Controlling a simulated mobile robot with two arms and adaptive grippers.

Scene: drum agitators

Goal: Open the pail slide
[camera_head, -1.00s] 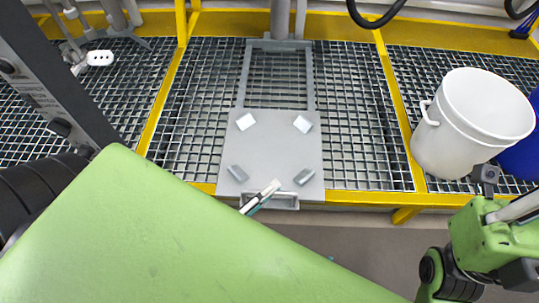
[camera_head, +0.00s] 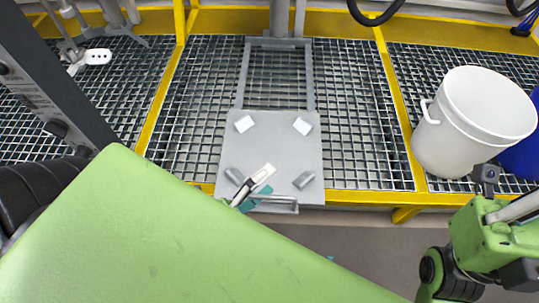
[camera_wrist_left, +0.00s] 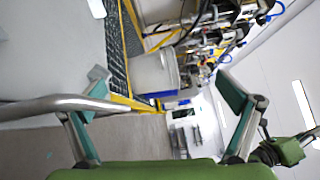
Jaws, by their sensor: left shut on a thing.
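The pail slide is a flat grey plate (camera_head: 273,150) on two rails, with several small blocks on top. Its handle (camera_head: 285,204) is a metal loop on the near edge. My left gripper (camera_head: 261,183) is at the left part of this handle, shut on it, with a finger over the plate's near edge. In the left wrist view the handle bar (camera_wrist_left: 60,104) lies beside one teal-padded finger, with the plate (camera_wrist_left: 45,50) beyond. My large green arm link hides the floor below. My right arm is at the right, with its gripper not visible.
A white pail (camera_head: 470,125) stands on the grating at the right, with a blue container (camera_head: 520,150) behind it. Yellow frame bars (camera_head: 395,100) border the gratings. An open rail frame (camera_head: 277,78) lies beyond the plate. Open floor (camera_head: 340,228) is in front.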

